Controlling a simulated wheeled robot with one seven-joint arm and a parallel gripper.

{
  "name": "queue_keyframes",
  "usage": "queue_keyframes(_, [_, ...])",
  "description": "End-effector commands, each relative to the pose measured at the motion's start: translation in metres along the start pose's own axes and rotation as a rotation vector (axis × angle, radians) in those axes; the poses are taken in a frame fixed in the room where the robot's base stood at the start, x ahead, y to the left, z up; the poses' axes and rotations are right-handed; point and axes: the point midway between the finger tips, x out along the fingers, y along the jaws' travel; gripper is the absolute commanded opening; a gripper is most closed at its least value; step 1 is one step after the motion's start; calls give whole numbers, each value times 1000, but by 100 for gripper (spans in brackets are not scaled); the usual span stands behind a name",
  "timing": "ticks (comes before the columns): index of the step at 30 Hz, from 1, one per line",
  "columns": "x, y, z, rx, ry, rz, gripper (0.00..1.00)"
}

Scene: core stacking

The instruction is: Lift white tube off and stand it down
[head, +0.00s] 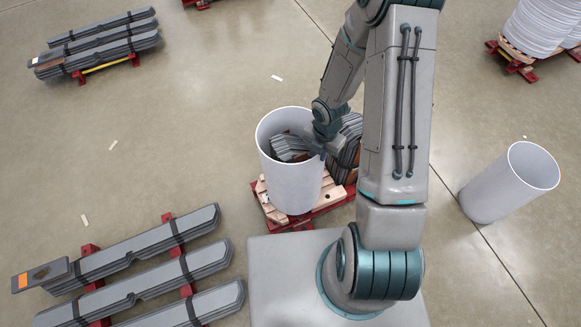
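A large white tube (290,185) stands upright on a wooden pallet with a red base (262,207), in the middle of the head view. Its open top shows grey stacked plates (288,149) inside it. My gripper (322,150) is at the tube's right rim, pointing down. Its fingers are small and partly hidden at the rim, so I cannot tell whether they are shut on the wall. A second white tube (508,184) stands upright on the bare floor at the right, apart from any pallet.
Another grey stack (350,140) stands just right of the tube on the pallet, partly behind my arm. Long grey plate bundles (150,255) lie at lower left, others (100,45) at upper left. A white stack (540,25) is at upper right.

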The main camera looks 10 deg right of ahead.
Motion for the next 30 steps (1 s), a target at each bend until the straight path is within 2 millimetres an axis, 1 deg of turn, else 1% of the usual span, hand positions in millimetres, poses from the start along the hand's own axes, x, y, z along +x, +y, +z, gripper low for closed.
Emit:
queue_keyframes(1, [-8, 0, 0, 0, -1, 1, 0])
queue_keyframes(3, [-12, 0, 0, 0, 0, 1, 0])
queue_keyframes(13, [-12, 0, 0, 0, 0, 1, 0])
queue_keyframes(17, [-17, 0, 0, 0, -1, 1, 0])
queue_keyframes(30, [-52, 0, 0, 0, -1, 1, 0])
